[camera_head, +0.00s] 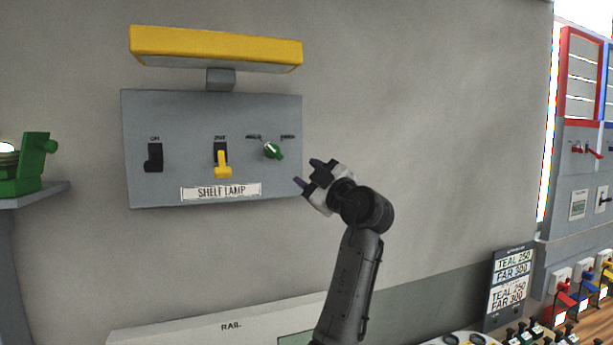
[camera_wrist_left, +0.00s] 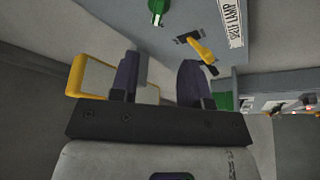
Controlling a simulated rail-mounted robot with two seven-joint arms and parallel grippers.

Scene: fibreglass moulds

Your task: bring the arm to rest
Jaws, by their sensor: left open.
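My left gripper (camera_head: 308,176) is in front of the wall, just right of the grey shelf lamp panel (camera_head: 190,120). Its two fingers are apart with nothing between them. They also show spread and empty in the left wrist view (camera_wrist_left: 160,78). The panel carries a black switch (camera_head: 154,157), a yellow lever (camera_head: 222,164) and a green knob (camera_head: 273,150). The knob is the control closest to the fingertips, with a gap between in the head view. The green knob (camera_wrist_left: 157,10) and yellow lever (camera_wrist_left: 203,50) also show in the left wrist view. My right gripper is not in view.
A yellow lamp hood (camera_head: 215,48) juts out above the panel. A green device (camera_head: 30,165) sits on a shelf at the left. A sign board (camera_head: 510,285) and several coloured levers stand at the lower right. The wall right of my gripper is bare.

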